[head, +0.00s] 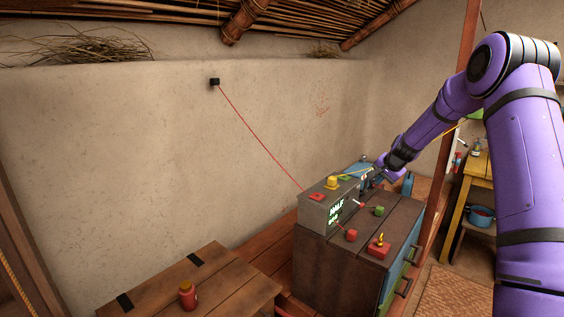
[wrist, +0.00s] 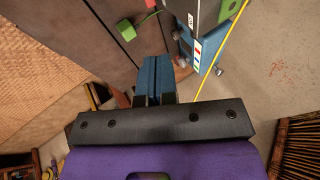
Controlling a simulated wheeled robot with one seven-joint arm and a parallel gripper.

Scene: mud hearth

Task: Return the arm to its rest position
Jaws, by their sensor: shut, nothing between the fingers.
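My arm, purple with black joints, reaches in from the right of the head view, bent at a high elbow. It slopes down to my gripper (head: 368,179), which is small there and lies beside the grey box, above the back of the dark wooden cabinet. In the wrist view my gripper (wrist: 155,62) shows two blue fingers side by side, closed together with nothing held between them. Whether the fingertips touch anything is hard to tell.
The grey box (head: 326,216) with a lit display stands on the cabinet (head: 330,262). Red blocks (head: 379,246) and a green block (head: 379,210) lie there. A red cord runs to a black wall fitting (head: 214,82). A red jar (head: 187,295) stands on a low table (head: 225,283).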

